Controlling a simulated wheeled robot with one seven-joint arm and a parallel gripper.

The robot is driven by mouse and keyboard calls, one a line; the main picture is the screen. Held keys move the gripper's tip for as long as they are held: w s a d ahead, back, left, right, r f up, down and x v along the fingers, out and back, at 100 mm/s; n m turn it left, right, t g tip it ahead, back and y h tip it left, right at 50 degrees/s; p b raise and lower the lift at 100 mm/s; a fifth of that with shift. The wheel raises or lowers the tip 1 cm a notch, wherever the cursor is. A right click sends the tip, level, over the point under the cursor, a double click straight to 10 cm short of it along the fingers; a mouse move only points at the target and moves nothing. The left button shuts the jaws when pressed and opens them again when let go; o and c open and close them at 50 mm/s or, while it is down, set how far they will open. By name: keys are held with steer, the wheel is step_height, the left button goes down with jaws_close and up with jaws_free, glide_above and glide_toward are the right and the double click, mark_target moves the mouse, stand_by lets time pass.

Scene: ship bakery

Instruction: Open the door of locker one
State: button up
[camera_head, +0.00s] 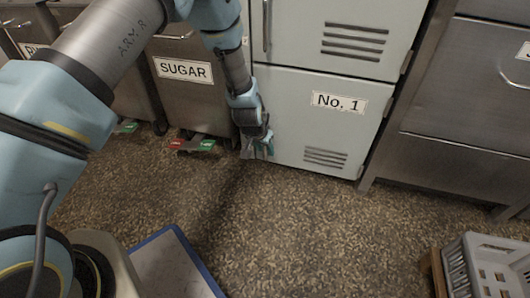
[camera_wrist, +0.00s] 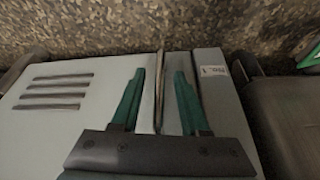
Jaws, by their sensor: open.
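The door of locker one (camera_head: 305,125) is a pale grey-green panel labelled "No. 1", with vent slots low down; it looks shut. It also shows in the wrist view (camera_wrist: 60,125), with its vents at the left. My gripper (camera_head: 257,150) is low at the door's left edge. In the wrist view its two teal fingers (camera_wrist: 159,74) are open. In the head view my arm hides this handle.
Another locker door (camera_head: 345,35) with vents and a handle sits above. A SUGAR bin (camera_head: 185,95) stands left, with red and green pedals below. Steel drawers (camera_head: 465,100) stand right. A grey crate (camera_head: 490,265) is at the lower right. The speckled floor (camera_head: 300,220) in front is clear.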

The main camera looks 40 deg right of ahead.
steer(key=shift+d+f, duration=0.1)
steer(key=shift+f, duration=0.15)
jaws_close()
stand_by(1.4)
